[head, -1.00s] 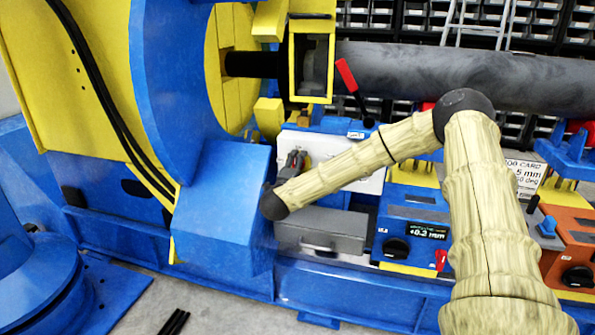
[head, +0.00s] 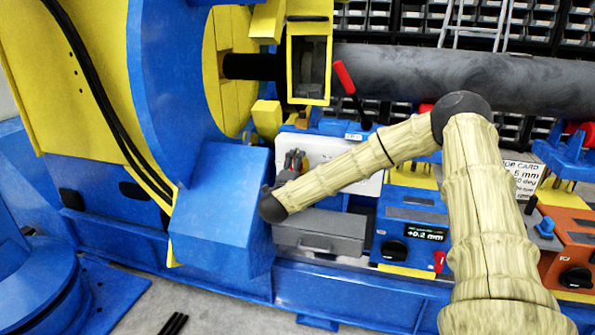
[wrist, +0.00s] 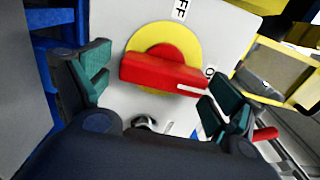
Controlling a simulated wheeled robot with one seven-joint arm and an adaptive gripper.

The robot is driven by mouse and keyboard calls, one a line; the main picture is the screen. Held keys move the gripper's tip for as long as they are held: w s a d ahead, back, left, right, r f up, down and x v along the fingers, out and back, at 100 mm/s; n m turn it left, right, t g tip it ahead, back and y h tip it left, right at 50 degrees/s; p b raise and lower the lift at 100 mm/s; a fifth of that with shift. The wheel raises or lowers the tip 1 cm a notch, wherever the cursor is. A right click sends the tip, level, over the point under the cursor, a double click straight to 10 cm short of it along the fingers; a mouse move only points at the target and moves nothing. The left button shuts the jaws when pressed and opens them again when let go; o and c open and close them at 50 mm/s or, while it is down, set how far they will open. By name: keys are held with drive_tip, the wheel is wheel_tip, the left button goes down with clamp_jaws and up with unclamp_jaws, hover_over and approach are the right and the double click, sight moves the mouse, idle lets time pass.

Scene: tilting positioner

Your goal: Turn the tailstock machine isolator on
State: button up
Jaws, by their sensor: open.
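The isolator's red handle (wrist: 160,72) sits on a yellow disc (wrist: 150,44) on a pale plate (wrist: 112,28). The handle lies nearly crosswise in the wrist view, its white mark towards the right end, near a partly hidden label beginning with "O". Letters "FF" show at the plate's top. My gripper (wrist: 160,88) is open, with one finger left of the handle and one at its right end; contact cannot be told.
A grey box (head: 318,230) stands below my gripper. A blue unit with a black knob and display (head: 410,238) is to its right. A red-tipped lever (head: 345,77) rises above the panel. The large blue structure (head: 222,215) stands close on the left.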

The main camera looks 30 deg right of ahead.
drive_tip(key=v, duration=1.2)
idle(0.3)
